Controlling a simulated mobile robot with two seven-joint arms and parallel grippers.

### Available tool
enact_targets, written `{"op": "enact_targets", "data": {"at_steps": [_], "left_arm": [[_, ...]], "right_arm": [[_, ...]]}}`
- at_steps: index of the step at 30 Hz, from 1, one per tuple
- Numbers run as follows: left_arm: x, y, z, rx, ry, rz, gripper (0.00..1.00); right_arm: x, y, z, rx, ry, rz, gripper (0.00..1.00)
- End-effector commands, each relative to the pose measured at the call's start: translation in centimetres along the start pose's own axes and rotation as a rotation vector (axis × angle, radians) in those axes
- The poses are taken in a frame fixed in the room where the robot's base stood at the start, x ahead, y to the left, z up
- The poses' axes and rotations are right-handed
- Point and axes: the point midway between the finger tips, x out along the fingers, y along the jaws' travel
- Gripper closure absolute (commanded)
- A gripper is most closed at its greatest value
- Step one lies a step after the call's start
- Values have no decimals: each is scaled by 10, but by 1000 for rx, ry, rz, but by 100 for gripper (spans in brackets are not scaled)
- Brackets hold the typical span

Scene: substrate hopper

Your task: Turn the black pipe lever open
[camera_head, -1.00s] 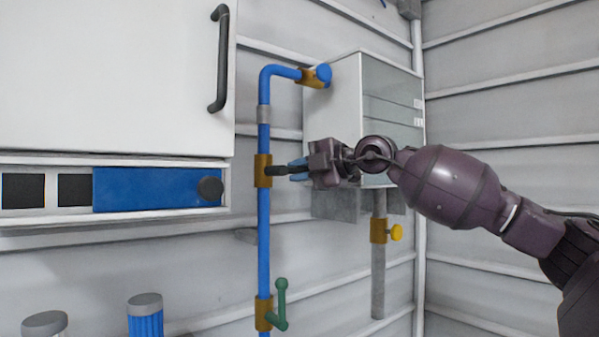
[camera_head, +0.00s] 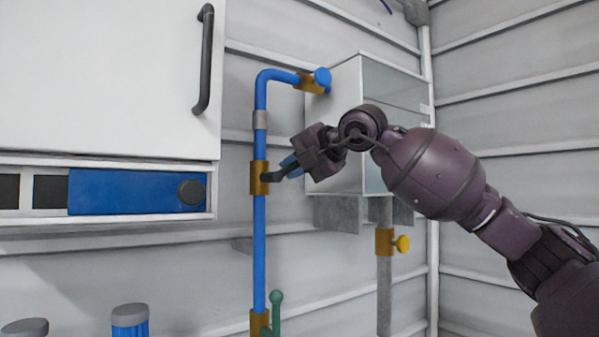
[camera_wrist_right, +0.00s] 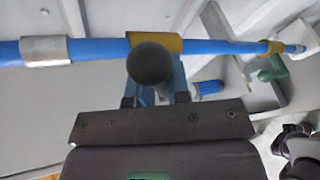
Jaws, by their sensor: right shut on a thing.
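The black pipe lever (camera_head: 283,175) sticks out to the right from a brass valve (camera_head: 259,178) on the upright blue pipe (camera_head: 260,235). Its outer end tilts slightly upward. My right gripper (camera_head: 291,163), with blue fingers, is shut on the lever, coming from the right. In the right wrist view the lever's round black end (camera_wrist_right: 150,63) sits between the blue fingers, with the brass valve (camera_wrist_right: 168,43) just behind it. The fingers partly hide the lever in the head view.
A green lever (camera_head: 276,312) sits on a lower brass valve. A blue knob (camera_head: 322,79) is at the pipe's top. A grey-white box (camera_head: 345,110) is behind my wrist. A yellow knob (camera_head: 402,244) sits on a grey pipe. A white cabinet (camera_head: 100,80) is left.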

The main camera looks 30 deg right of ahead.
Motion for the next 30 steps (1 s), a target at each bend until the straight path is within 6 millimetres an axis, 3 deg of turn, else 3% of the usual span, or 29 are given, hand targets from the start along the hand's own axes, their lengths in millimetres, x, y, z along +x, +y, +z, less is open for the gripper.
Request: {"op": "enact_targets", "data": {"at_steps": [11, 30], "left_arm": [[-6, -2, 1, 0, -11, -3, 57], [0, -1, 4, 2, -6, -1, 57]], "right_arm": [[-1, 16, -5, -328, -68, -137, 100], [2, 34, -20, -823, -173, -343, 100]]}}
